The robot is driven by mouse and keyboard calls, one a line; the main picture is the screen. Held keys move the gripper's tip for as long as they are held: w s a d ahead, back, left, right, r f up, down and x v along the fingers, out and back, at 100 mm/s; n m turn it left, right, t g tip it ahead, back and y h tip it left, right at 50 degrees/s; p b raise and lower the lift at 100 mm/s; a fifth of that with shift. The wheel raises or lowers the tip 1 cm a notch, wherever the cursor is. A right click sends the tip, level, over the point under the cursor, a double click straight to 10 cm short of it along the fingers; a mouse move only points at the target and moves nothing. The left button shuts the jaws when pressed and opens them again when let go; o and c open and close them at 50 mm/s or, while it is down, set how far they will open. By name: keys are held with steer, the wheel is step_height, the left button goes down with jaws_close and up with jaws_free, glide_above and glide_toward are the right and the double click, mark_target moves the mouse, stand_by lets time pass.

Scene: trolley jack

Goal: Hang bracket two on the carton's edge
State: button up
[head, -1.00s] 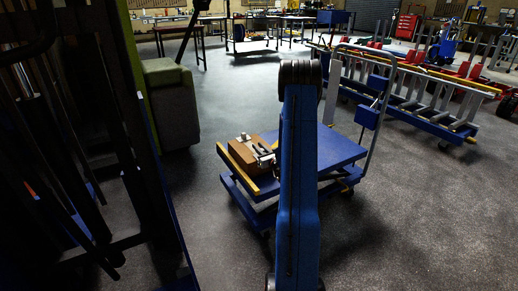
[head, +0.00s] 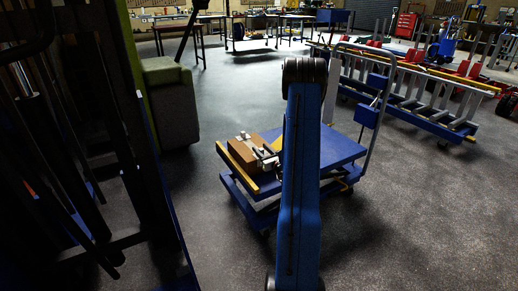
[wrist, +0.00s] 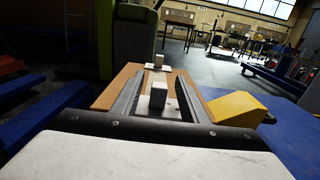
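The brown carton (head: 240,154) lies on the blue trolley's upper deck, left of my arm. One pale metal bracket (wrist: 158,64), a flat plate with an upright block, sits at the carton's far end in the wrist view; it is also on the carton in the head view (head: 243,136). A second, similar bracket (wrist: 158,97) is nearer, between the two grey fingers of my gripper (wrist: 159,80). The fingers are apart, one on each side of it. I cannot tell whether they touch its plate, or whether it rests on the carton.
A yellow wedge-shaped block (wrist: 238,108) stands on the deck beside the carton, right of my fingers. The trolley (head: 340,148) has a tall grey handle at its right. A dark rack (head: 100,150) and a green-grey seat (head: 171,103) stand left. Floor is free at front right.

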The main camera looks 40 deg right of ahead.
steer(key=v, duration=1.4)
steer(key=shift+s, duration=0.15)
steer(key=shift+a, duration=0.15)
